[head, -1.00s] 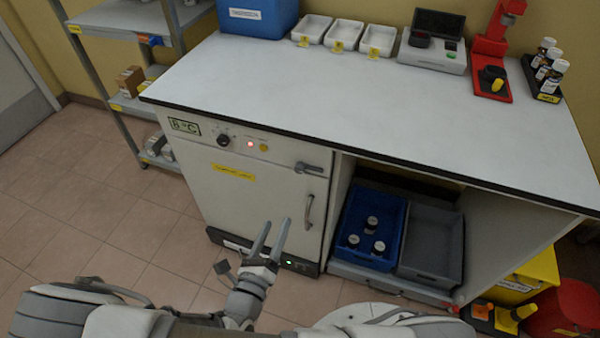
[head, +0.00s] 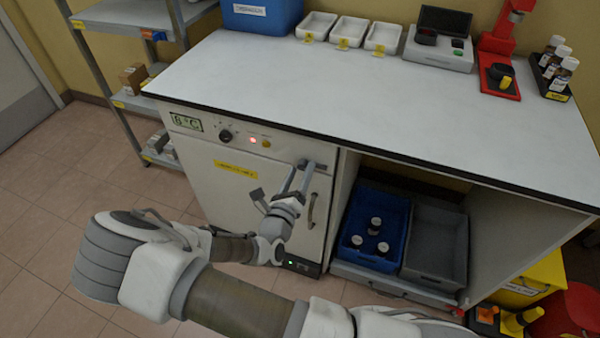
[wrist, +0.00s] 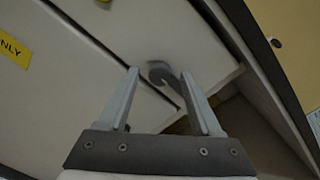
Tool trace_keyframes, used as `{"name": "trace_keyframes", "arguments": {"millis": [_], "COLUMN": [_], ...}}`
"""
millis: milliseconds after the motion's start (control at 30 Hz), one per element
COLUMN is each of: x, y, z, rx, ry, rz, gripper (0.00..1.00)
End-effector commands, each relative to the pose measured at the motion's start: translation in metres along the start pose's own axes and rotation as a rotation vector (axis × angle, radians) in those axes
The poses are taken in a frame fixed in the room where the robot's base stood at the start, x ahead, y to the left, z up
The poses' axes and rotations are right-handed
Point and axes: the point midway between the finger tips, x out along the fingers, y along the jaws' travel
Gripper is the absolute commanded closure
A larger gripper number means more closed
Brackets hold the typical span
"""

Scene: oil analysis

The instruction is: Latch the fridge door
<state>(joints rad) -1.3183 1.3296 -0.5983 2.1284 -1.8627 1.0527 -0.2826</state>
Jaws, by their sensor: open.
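The white fridge door (head: 225,195) is under the left part of the bench and looks closed. Its grey latch lever (head: 317,164) sits at the door's upper right corner, with a vertical handle (head: 311,211) below. My gripper (head: 300,168) is open, its fingertips at the latch. In the wrist view my gripper (wrist: 160,73) has the round hub of the latch (wrist: 159,71) between its fingertips. The lever runs from the hub toward the right finger, which partly hides it. I cannot tell whether they touch.
The bench top (head: 330,100) overhangs the door. Right of the fridge, an open bay holds a blue crate (head: 349,220) with bottles and an empty grey crate (head: 437,245). A shelf rack (head: 85,75) stands at the left. The floor in front is tiled.

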Motion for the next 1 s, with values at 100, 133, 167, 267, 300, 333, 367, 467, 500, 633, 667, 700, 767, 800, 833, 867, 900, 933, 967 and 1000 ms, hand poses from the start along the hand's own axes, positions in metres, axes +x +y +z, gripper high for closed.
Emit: {"name": "trace_keyframes", "arguments": {"millis": [100,133,167,267,300,333,367,467,500,633,667,700,767,800,833,867,900,933,967,1000], "x": [0.0038,0.0040,0.0041,0.0040,0.0039,0.0039,0.0038,0.0037,0.0037,0.0036,0.0036,0.0036,0.0036,0.0035,0.0035,0.0035,0.0035,0.0035,0.0035,0.0035], "y": [-0.0002,-0.0002,-0.0002,-0.0001,-0.0001,-0.0001,-0.0001,-0.0001,-0.0001,-0.0001,-0.0001,-0.0001,-0.0001,-0.0001,-0.0001,-0.0002,-0.0002,-0.0003,-0.0004,-0.0005], "z": [-0.0001,0.0000,0.0000,0.0001,0.0001,0.0001,0.0001,0.0001,0.0001,0.0001,0.0001,0.0001,0.0001,0.0001,0.0001,0.0001,0.0001,0.0002,0.0002,0.0004], "rx": [0.000,0.000,0.000,0.000,0.000,0.000,0.000,0.000,0.000,0.000,0.000,0.000,0.000,0.000,0.000,0.000,0.002,0.004,0.007,0.013], "ry": [0.000,0.000,0.000,0.000,0.000,0.000,0.000,0.000,0.000,0.000,0.000,0.000,0.000,0.000,0.000,0.000,0.000,0.000,0.000,0.000], "rz": [0.000,0.000,0.000,0.000,0.000,0.000,0.000,0.000,0.000,0.000,0.000,0.000,0.000,0.000,0.000,0.000,0.000,0.000,0.000,0.000], "gripper": [0.35,0.35,0.35,0.35,0.35,0.36,0.42,0.60,0.67,0.90,0.96,1.00,1.00,1.00,1.00,1.00,1.00,1.00,1.00,1.00]}}
